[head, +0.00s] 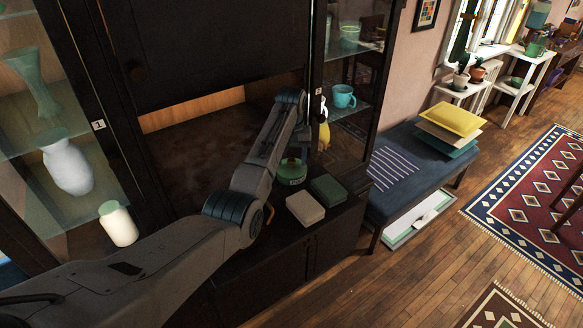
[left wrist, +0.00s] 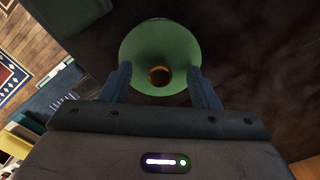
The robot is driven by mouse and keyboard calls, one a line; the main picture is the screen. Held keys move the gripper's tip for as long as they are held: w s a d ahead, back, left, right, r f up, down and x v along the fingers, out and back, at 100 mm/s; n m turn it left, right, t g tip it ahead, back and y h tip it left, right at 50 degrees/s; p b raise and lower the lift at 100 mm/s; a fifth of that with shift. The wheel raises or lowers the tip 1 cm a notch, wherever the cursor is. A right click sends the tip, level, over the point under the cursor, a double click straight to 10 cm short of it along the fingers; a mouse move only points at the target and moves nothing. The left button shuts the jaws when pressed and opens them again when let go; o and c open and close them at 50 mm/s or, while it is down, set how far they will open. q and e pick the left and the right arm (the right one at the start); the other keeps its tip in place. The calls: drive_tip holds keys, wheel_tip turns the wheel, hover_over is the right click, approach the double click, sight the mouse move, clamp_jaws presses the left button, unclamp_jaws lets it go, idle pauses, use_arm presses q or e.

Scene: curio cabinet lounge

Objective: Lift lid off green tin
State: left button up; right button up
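The green tin (head: 291,174) stands on the dark cabinet ledge, partly hidden by my left arm. In the left wrist view its round green lid (left wrist: 160,45) is seen from above, with a brownish-gold knob (left wrist: 160,75) at its middle. My left gripper (left wrist: 161,78) is open, its two dark blue fingers apart on either side of the knob and overlapping the near part of the lid in the picture. The knob lies between the fingers with gaps on both sides. In the head view the forearm mostly hides this gripper. My right gripper is in neither view.
A cream box (head: 305,208) and a dark green box (head: 328,188) lie on the ledge beside the tin. Glass-fronted shelves hold a white vase (head: 68,167) and a teal mug (head: 343,97). A blue bench (head: 410,165) stands at right, with open wooden floor before it.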

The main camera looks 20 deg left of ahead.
sight(291, 160)
use_arm(q)
clamp_jaws()
drive_tip(key=shift+r+p, duration=0.3)
drive_tip(key=shift+r, duration=0.5)
idle(0.4)
drive_tip(key=shift+r, duration=1.55)
